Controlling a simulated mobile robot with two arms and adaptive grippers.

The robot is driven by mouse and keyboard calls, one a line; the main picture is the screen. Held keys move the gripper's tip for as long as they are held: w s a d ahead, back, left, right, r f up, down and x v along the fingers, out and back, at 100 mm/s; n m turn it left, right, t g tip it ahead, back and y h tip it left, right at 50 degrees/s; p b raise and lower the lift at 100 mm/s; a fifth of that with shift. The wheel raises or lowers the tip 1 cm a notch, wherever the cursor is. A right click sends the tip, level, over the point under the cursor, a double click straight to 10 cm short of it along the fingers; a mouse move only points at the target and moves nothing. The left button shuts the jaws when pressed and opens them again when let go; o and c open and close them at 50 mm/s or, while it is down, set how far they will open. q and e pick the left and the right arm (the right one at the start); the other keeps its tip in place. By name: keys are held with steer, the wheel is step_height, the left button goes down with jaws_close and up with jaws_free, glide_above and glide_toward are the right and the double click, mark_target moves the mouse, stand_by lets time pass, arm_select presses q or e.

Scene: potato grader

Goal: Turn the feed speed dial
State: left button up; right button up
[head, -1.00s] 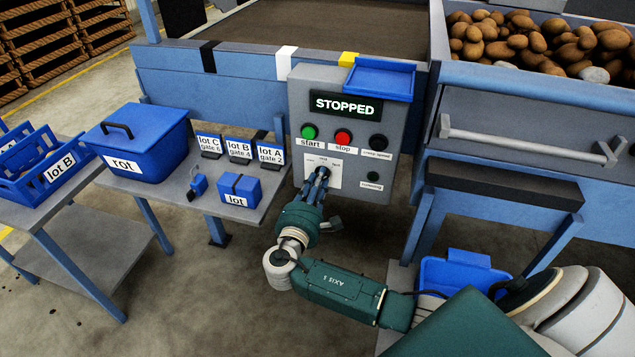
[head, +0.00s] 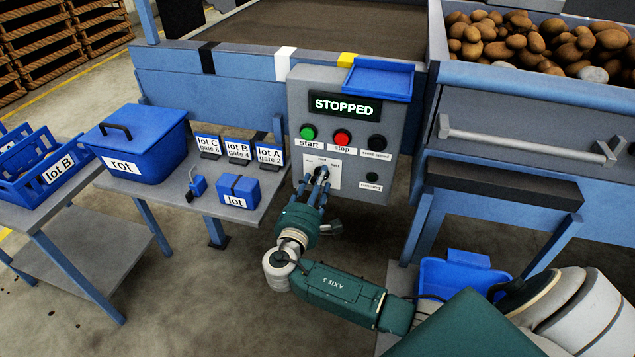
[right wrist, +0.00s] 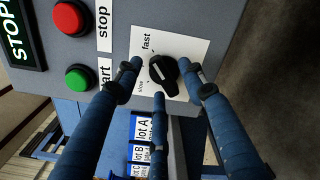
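The feed speed dial (right wrist: 163,69) is a black knob on a white plate marked slow and fast. In the head view the dial (head: 322,171) sits low on the grey control panel (head: 300,95). My right gripper (head: 319,193) is in front of the plate with its blue fingers spread. In the right wrist view the gripper's (right wrist: 166,84) three fingers stand around the dial, with visible gaps between them and the knob. It holds nothing. The exact dial setting is hard to read. My left gripper is not in view.
The panel has a green start button (head: 308,132), a red stop button (head: 342,138) and a display (head: 345,106) reading STOPPED. A blue tray (head: 379,79) sits at its top right corner. A side table with a rot bin (head: 150,140) and lot signs stands to the left.

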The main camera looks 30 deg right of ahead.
steer(key=v, duration=1.2)
stand_by(0.3)
